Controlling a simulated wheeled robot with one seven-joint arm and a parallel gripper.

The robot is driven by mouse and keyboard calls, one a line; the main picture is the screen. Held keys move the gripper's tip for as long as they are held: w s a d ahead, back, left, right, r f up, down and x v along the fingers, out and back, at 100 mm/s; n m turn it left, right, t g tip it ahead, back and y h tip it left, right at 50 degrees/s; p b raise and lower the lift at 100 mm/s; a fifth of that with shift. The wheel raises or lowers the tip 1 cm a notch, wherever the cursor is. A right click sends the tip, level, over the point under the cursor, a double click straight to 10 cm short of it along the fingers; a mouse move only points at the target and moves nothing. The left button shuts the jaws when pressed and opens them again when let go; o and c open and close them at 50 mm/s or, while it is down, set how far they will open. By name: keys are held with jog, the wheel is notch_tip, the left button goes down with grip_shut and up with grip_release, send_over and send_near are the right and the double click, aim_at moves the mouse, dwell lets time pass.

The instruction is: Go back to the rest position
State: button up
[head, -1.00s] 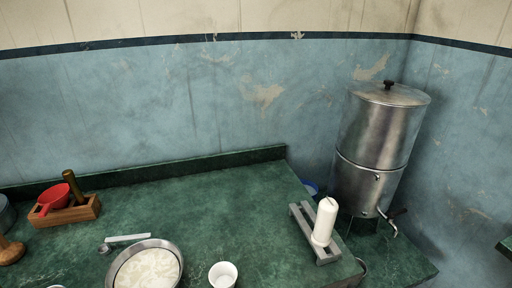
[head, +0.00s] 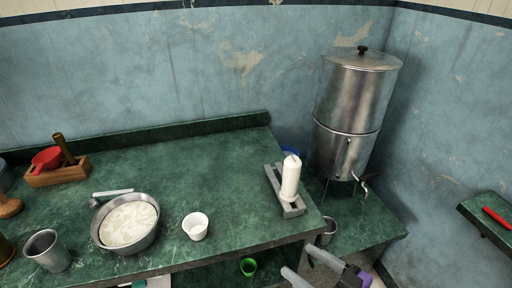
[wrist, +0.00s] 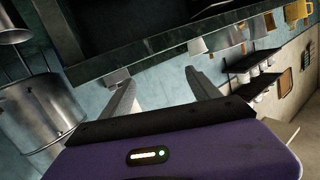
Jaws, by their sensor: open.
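My gripper (head: 301,262) shows at the bottom edge of the head view, right of centre, in front of the green counter. Its two grey fingers are apart with nothing between them. In the wrist view my gripper (wrist: 160,85) is also open and empty, with the purple hand below the fingers. The rest of my arm is mostly out of view.
The green counter (head: 165,180) bears a bowl of white contents (head: 128,224), a white cup (head: 195,226), a metal cup (head: 47,251) and a white candle-like cylinder (head: 291,177) on a grey stand. A steel urn (head: 350,100) stands at right.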

jog(key=s+d+f+m+t+h, duration=0.2)
jog(key=s+d+m+t+h, duration=0.2)
jog(key=s+d+m+h, duration=0.55)
jog(key=s+r+n+h, duration=0.1)
jog(key=s+r, duration=0.2)
jog(key=s, duration=0.7)
jog(key=s+r+n+p, duration=0.1)
jog(key=s+r, duration=0.2)
jog(key=s, duration=0.6)
jog(key=shift+s+a+g+h, duration=0.25)
jog(key=shift+s+g+h, duration=0.1)
jog(key=shift+g, duration=0.05)
